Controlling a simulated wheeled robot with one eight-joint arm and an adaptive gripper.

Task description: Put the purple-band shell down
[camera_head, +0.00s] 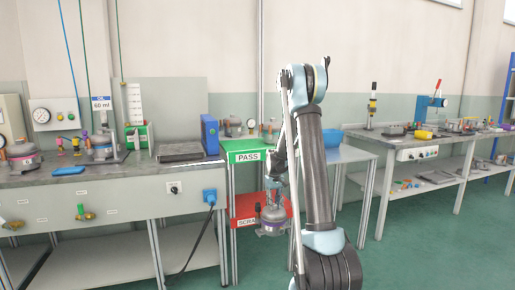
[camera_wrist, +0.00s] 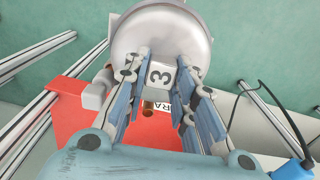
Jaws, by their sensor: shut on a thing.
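The shell (camera_head: 271,219) is a grey metal housing with a dark purple tint around it in the head view. It hangs roughly upright at the height of the red SCRAP shelf (camera_head: 240,203). My gripper (camera_head: 274,184) is above it and shut on it. The red SCRAP surface (camera_wrist: 64,118) lies below and beside the shell. I cannot tell whether the shell touches it.
The green PASS shelf (camera_head: 245,156) is above the red one. A blue bin (camera_head: 333,137) stands behind my arm. Green floor is open at the lower right.

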